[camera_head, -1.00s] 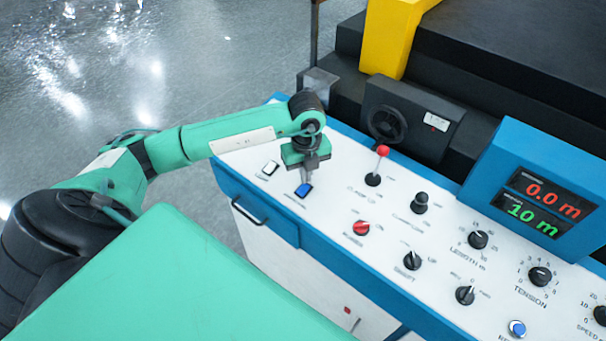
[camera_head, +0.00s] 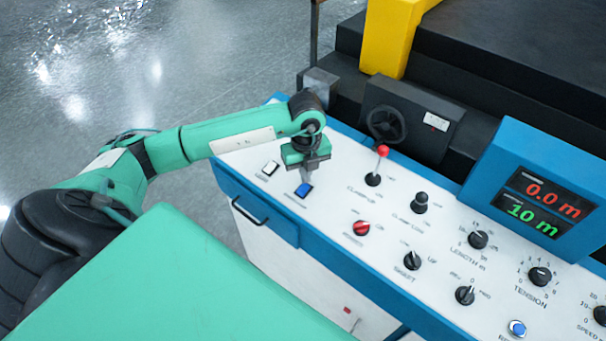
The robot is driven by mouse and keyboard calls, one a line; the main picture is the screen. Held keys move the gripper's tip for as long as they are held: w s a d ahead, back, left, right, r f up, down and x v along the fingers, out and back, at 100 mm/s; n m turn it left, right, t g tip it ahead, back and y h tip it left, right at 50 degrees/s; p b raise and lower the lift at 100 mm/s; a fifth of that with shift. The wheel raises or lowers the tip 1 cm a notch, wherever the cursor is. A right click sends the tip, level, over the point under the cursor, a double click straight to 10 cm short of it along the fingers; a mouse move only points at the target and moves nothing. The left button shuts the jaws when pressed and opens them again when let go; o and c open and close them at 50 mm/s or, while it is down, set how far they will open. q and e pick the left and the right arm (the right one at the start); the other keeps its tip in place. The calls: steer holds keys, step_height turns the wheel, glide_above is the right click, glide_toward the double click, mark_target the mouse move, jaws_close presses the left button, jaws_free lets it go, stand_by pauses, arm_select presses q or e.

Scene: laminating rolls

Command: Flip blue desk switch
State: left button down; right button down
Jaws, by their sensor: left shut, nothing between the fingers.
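The blue desk switch (camera_head: 304,190) is a small blue rocker on the white control panel (camera_head: 330,205), near its left end. My left gripper (camera_head: 308,178) points down right above and behind the switch, with its fingers shut and nothing held. Its fingertips are at or very near the switch; I cannot tell whether they touch it. A white rocker switch (camera_head: 270,168) sits just to the left of the blue one. My right gripper is not in view.
A red-knobbed lever (camera_head: 383,151) stands right of my gripper. A black knob (camera_head: 420,203), a red knob (camera_head: 361,228) and several dials lie further right. A blue display box (camera_head: 535,190) reads 0.0 m and 10 m. A black handwheel (camera_head: 386,124) is behind the panel.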

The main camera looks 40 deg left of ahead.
arm_select(q)
steer(key=shift+f+b, duration=0.4)
steer(key=shift+f, duration=0.05)
steer(key=shift+f+b, duration=0.4)
steer(key=shift+f, duration=0.15)
stand_by(0.3)
steer(key=shift+r, duration=0.1)
steer(key=shift+r+p, duration=0.75)
steer(key=shift+r, duration=0.35)
steer(key=shift+r+p, duration=1.35)
steer(key=shift+r, duration=1.05)
